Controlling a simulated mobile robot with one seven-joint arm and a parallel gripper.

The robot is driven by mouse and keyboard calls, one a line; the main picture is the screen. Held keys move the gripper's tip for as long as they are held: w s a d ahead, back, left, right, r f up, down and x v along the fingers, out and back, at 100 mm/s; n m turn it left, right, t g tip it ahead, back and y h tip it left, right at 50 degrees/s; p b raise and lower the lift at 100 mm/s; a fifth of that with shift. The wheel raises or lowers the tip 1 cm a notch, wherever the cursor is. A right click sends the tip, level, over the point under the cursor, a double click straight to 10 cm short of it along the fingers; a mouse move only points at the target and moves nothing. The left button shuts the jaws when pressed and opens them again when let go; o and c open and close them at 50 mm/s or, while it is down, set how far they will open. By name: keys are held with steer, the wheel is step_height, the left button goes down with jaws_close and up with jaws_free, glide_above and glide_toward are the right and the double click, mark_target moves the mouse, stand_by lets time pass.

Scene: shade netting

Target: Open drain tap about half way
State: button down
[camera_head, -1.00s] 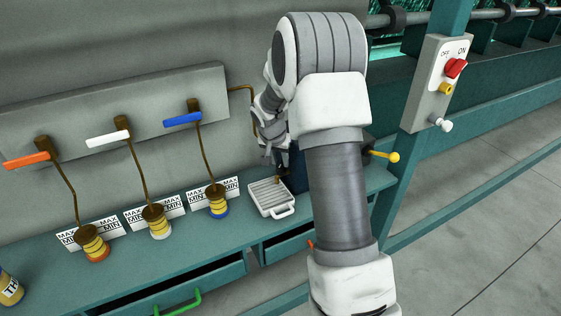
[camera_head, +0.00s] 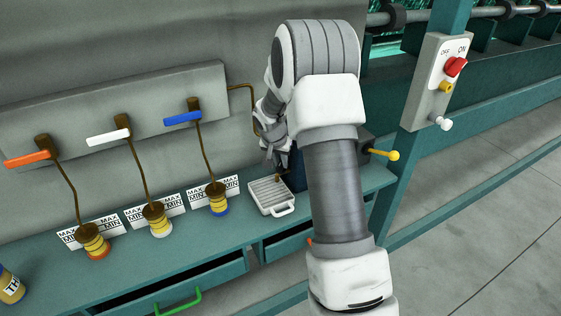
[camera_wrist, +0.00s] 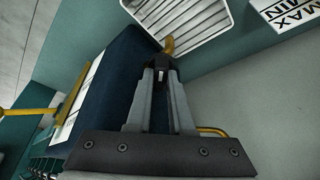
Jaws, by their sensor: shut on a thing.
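A dark blue tank (camera_head: 297,172) stands at the right end of the green bench, largely behind my arm. It also shows in the wrist view (camera_wrist: 115,75). A brass spout (camera_wrist: 169,45) at its foot points over a slatted white drip tray (camera_wrist: 215,24); the tray also shows in the head view (camera_head: 251,194). My gripper (camera_wrist: 160,72) is shut on a small dark piece just behind the spout, which looks like the tap's handle. The fingers hide most of it, so how far it is turned cannot be told. In the head view my gripper (camera_head: 275,162) is partly hidden by my arm.
Orange (camera_head: 28,159), white (camera_head: 107,137) and blue (camera_head: 183,118) levers stick out from the wall at left. A yellow-knobbed rod (camera_head: 385,154) sticks out right of my arm. A switch box (camera_head: 437,85) is on the post. A drawer with a green handle (camera_head: 178,302) stands open.

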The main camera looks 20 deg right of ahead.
steer(key=shift+f+b, duration=0.1)
steer(key=shift+b, duration=0.2)
steer(key=shift+a+f+m+b, duration=0.15)
steer(key=shift+m+b, duration=0.35)
steer(key=shift+b, duration=0.4)
steer(key=m+g+b, duration=0.1)
steer(key=m+b, duration=0.1)
steer(key=b, duration=0.1)
steer(key=shift+w+h, duration=0.1)
steer(key=shift+h, duration=0.3)
steer(key=m+g+b, duration=0.1)
steer(key=m, duration=0.1)
steer(key=shift+m+b, duration=0.3)
steer(key=shift+b, duration=0.1)
steer(key=shift+w+r+m+g+h, duration=0.15)
steer(key=shift+m+g, duration=0.1)
steer(key=shift+m, duration=0.45)
steer(key=shift+s+r+m+g+h, duration=0.15)
steer(key=shift+m+g, duration=0.1)
steer(key=shift+m, duration=0.45)
steer(key=shift+w, duration=0.1)
steer(key=c, duration=1.1)
jaws_free()
steer(key=shift+b, duration=0.3)
